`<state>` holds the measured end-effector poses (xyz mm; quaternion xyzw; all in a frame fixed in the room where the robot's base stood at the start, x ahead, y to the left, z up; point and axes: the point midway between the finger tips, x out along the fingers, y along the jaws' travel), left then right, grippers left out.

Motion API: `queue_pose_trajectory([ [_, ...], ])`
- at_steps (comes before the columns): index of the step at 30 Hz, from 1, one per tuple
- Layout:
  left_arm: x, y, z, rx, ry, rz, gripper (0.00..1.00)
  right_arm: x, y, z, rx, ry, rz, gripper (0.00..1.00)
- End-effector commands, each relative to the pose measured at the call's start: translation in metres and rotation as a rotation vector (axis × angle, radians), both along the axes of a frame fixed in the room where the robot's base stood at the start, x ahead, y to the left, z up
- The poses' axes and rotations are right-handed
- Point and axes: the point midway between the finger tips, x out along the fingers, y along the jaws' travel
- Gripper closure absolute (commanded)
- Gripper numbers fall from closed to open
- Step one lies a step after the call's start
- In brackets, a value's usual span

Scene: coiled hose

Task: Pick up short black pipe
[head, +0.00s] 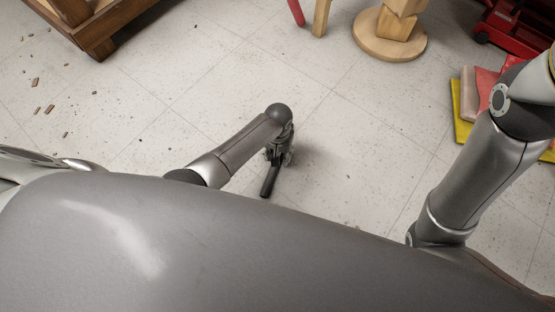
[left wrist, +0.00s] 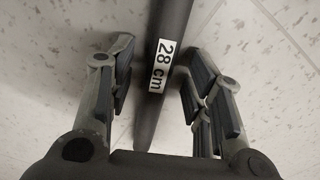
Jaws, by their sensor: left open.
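The short black pipe (head: 270,180) shows in the head view below my left gripper, tilted slightly, over the pale tiled floor. In the left wrist view the pipe (left wrist: 174,38) runs from the top edge down between the fingers and carries a white label reading "28 cm" (left wrist: 161,66). My left gripper (left wrist: 157,92) is open, with one finger on each side of the pipe and a gap visible on both sides. In the head view my left gripper (head: 279,152) is at the pipe's upper part, which it partly hides. My right gripper is not in view.
A wooden piece of furniture (head: 100,35) stands at the upper left, with small brown scraps (head: 36,82) on the floor near it. A round wooden base (head: 390,42) stands at the top. The floor around the pipe is clear.

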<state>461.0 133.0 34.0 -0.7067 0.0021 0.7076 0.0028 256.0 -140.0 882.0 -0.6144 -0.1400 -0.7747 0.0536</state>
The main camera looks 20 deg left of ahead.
Motion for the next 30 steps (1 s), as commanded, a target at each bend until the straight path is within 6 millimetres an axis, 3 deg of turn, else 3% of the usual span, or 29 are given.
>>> queue_pose_trajectory([
  [10,0.0005,0.0,-0.0036,0.0,-0.001,0.001,0.54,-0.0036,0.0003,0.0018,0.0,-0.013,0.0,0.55],
  [21,0.0005,0.0,-0.0036,0.0,-0.001,0.001,1.0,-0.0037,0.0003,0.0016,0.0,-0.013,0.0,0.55],
  [30,0.0006,0.0,-0.0026,-0.001,-0.001,0.001,1.0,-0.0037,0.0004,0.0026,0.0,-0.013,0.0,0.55],
])
